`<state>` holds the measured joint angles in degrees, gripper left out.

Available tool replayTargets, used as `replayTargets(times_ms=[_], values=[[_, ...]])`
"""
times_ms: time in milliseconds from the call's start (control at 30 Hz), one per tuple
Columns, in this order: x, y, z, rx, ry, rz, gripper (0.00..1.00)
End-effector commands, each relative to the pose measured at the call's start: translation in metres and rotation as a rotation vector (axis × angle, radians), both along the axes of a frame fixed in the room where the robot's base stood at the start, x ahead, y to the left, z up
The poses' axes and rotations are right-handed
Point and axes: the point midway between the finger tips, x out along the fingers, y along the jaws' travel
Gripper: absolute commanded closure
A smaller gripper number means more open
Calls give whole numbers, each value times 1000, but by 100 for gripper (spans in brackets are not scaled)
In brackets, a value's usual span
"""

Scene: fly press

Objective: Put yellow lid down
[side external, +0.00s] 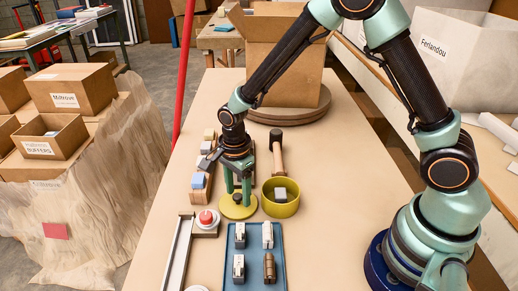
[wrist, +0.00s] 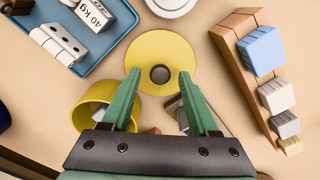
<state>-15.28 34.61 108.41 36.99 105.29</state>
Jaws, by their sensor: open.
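The yellow lid (side external: 238,211) is a round disc with a dark knob. It appears to lie flat on the table, beside and apart from the yellow pot (side external: 281,207). The wrist view shows the lid (wrist: 160,48) from above. The pot (wrist: 88,112) is open at the top and has a grey block (side external: 280,194) in it; in the wrist view it is partly hidden by a finger. My gripper (side external: 238,194) is over the lid, pointing down. In the wrist view my gripper (wrist: 160,74) is open, with the green fingertips apart on either side of the knob.
A red button (side external: 206,217) is left of the lid. A wooden rack (wrist: 240,70) of blocks stands close by. A mallet (side external: 277,150) and cardboard box (side external: 287,60) are behind.

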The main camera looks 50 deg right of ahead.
Motion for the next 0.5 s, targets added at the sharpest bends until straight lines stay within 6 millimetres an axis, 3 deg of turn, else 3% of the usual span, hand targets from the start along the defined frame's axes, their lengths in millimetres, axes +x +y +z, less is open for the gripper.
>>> replayTargets(times_ms=[167,500], values=[[1,0,20,1,-5,0,40],[1,0,89,1,-5,0,40]])
